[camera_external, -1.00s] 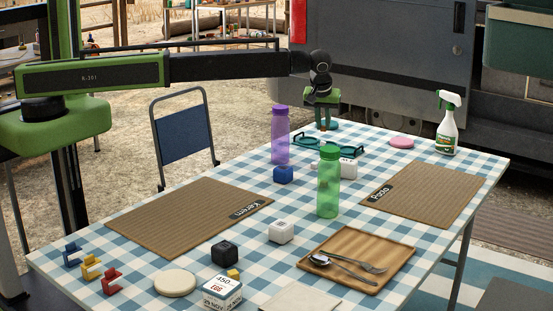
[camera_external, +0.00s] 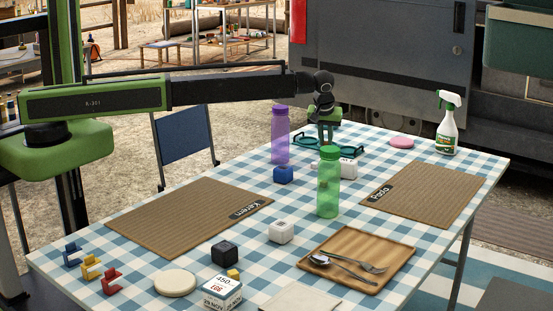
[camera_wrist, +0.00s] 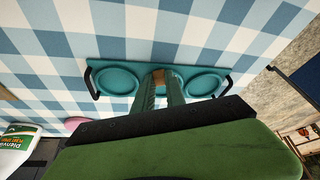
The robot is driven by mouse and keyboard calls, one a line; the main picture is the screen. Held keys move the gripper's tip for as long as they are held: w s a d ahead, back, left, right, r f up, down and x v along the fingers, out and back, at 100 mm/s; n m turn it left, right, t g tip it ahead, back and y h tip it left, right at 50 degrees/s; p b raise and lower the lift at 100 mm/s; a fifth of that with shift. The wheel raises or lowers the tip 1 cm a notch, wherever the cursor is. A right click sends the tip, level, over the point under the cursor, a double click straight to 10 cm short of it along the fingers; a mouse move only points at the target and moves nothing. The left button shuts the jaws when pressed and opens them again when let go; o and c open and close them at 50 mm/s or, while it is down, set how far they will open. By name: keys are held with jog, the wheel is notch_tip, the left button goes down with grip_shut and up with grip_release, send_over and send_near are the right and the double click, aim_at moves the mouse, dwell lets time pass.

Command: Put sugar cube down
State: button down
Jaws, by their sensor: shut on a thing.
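My gripper (camera_external: 325,138) is low over the far part of the checked table, at the teal holder (camera_external: 301,144). In the wrist view, my gripper's fingers (camera_wrist: 159,86) are shut on a small brown cube (camera_wrist: 158,75), which looks like the sugar cube. The cube is over the middle of the teal holder (camera_wrist: 118,82), between its two round recesses. I cannot tell whether it touches the holder. The cube is not clearly visible in the external view.
A purple bottle (camera_external: 280,138) and a green bottle (camera_external: 328,185) stand near the holder. A blue cube (camera_external: 283,174) and a white box (camera_external: 347,169) are close by. A spray bottle (camera_external: 447,125) and pink disc (camera_external: 401,142) are to the right.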

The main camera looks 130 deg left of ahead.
jog(key=shift+f+b, duration=0.3)
jog(key=c, duration=1.4)
grip_release()
jog(key=shift+r, duration=0.15)
jog(key=shift+r+p, duration=0.3)
jog(key=shift+p, duration=0.15)
jog(key=p+v, duration=1)
jog(key=v, duration=0.1)
jog(key=shift+d+r+p, duration=0.15)
jog(key=shift+r+p, duration=0.2)
jog(key=shift+p, duration=0.05)
